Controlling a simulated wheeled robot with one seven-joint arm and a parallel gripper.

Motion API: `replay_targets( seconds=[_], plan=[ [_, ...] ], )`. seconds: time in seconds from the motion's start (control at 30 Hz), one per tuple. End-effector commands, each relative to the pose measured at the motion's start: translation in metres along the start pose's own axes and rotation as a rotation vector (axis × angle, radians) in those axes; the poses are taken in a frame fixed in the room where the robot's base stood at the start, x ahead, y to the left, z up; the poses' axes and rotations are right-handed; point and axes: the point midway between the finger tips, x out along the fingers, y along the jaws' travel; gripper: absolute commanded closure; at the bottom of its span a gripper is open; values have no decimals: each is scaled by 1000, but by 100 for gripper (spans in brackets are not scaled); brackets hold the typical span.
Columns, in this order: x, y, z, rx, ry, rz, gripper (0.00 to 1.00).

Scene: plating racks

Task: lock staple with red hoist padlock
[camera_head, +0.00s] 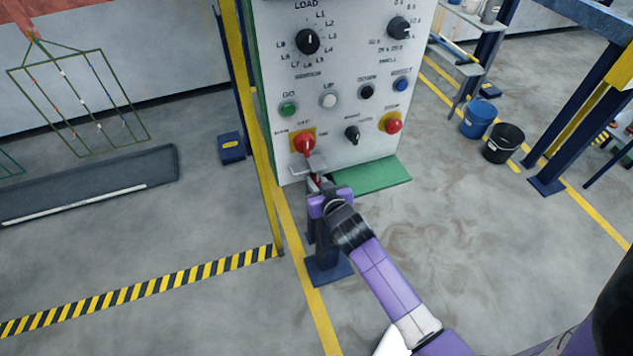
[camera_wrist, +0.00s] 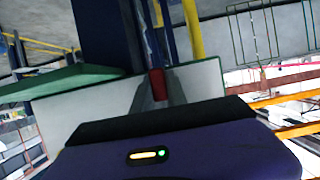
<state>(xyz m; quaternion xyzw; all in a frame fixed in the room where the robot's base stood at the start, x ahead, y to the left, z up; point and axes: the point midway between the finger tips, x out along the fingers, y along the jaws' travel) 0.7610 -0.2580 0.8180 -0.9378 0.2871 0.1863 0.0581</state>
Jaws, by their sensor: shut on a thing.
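A white control panel (camera_head: 350,70) stands ahead of me. Low on its left is a red rotary switch (camera_head: 303,142) on a yellow plate. Just below it juts a grey metal bracket, apparently the staple (camera_head: 311,164). My gripper (camera_head: 317,187) is just under the bracket, shut on the red padlock (camera_head: 316,180), which shows as a small red strip. In the wrist view the red padlock (camera_wrist: 158,85) sits between the grey fingers. Its shackle is too small to make out. I cannot tell whether the padlock touches the staple or is through it.
A green ledge (camera_head: 372,175) sticks out low at the panel's right. A yellow post (camera_head: 262,150) stands close on the left. Further right are a blue bucket (camera_head: 478,118) and a black bucket (camera_head: 503,143). Other knobs and buttons crowd the panel. The floor around is mostly open.

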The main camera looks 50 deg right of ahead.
Motion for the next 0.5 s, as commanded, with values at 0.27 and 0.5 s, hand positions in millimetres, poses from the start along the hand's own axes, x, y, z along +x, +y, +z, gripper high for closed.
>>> replay_targets(
  seconds=[0.27,0.5],
  plan=[
    [-2,0,-5,0,1,0,100],
    [-3,0,-8,0,2,0,100]
  ],
)
